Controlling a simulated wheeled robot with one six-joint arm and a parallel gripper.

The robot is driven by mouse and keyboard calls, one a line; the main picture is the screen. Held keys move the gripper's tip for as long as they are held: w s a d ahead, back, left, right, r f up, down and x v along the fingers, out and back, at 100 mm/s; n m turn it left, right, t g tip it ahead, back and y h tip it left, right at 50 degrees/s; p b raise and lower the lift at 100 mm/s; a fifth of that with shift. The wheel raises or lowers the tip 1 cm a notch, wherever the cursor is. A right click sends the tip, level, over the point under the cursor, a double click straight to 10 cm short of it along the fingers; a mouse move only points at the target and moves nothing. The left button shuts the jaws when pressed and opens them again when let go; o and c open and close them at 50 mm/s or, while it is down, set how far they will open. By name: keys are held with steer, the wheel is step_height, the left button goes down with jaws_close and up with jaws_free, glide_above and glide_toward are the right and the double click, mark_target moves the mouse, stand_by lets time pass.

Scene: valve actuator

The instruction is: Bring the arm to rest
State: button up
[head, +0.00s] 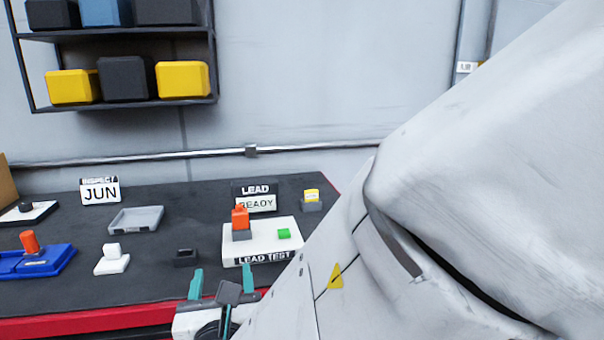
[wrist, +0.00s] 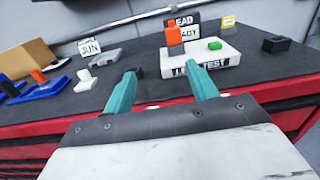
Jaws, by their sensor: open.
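My gripper (head: 221,282) shows at the bottom of the head view, in front of the workbench's front edge. Its two teal fingers are apart with nothing between them. In the wrist view the open fingers (wrist: 163,90) point toward the bench. My pale arm fills the right side of the head view and hides part of the bench. Beyond the gripper, the white LEAD TEST block (head: 262,243) carries an orange piece on a grey base (head: 241,222) and a green button (head: 284,233). A sign behind it reads LEAD, with READY partly visible below.
The dark workbench (head: 165,275) has a red front edge. On it are a blue fixture with an orange knob (head: 40,262), a white stand (head: 112,262), a grey tray (head: 136,219), a small black block (head: 186,257) and a JUN sign (head: 99,192). A shelf (head: 125,104) hangs on the wall.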

steer(key=s+d+f+m+g+h, duration=0.15)
steer(key=d+m+g+h, duration=0.4)
steer(key=d+m, duration=0.6)
steer(key=d+f+m+g+h, duration=0.2)
steer(key=d+m+g+h, duration=0.2)
steer(key=d+m+h, duration=0.7)
steer(key=s+d+r+m+g+y, duration=0.2)
steer(key=s+d+m+g+y, duration=0.1)
steer(key=s+d+m+y, duration=0.3)
steer(key=s+d+r+m+g+y, duration=0.3)
steer(key=s+d+m+y, duration=0.3)
steer(key=d+m, duration=0.4)
steer(key=shift+d+g, duration=0.35)
steer(key=shift+d, duration=0.05)
steer(key=shift+s+y, duration=0.1)
steer(key=shift+y, duration=0.15)
